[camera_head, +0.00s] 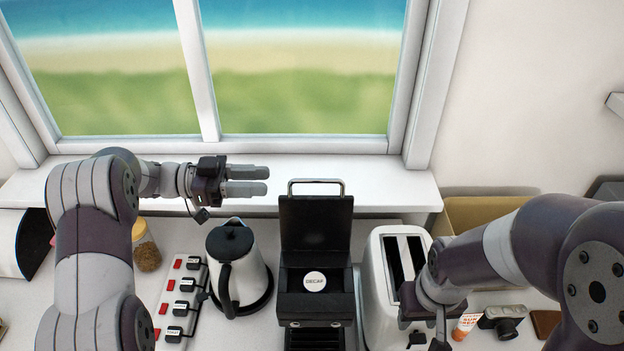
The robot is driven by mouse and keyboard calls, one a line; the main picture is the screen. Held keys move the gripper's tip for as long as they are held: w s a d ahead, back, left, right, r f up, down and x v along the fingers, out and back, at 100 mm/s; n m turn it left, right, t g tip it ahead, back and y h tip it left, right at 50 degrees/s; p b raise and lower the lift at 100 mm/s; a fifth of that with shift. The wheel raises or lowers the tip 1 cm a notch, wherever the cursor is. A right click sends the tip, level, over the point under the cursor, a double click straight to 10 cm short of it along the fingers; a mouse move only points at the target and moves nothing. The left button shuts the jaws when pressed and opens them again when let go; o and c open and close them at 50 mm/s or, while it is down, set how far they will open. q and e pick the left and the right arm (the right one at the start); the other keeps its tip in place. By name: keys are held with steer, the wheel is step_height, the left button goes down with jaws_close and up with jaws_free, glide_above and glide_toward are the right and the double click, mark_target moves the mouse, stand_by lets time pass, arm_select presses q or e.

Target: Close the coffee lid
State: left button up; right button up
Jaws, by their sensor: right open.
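The black coffee machine (315,305) stands on the counter in the middle of the head view. Its coffee lid (316,222) is raised, standing upright at the back with a metal handle (316,182) on top. A round white pod marked DECAF (314,281) sits in the opening. My left gripper (262,180) is up by the windowsill, left of the lid handle and apart from it, its fingers empty and pointing right.
A kettle (240,262) stands just left of the machine, and a toaster (376,300) just right. A power strip with red switches (183,295) and a jar (146,248) are further left. A cardboard box (475,214), sunscreen tube (465,326) and camera (502,320) are at the right.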

mark_target(298, 181)
arm_select(q)
steer(key=d, duration=1.1)
steer(key=shift+d, duration=0.1)
steer(key=shift+s+r, duration=0.1)
steer(key=shift+s, duration=0.05)
jaws_close()
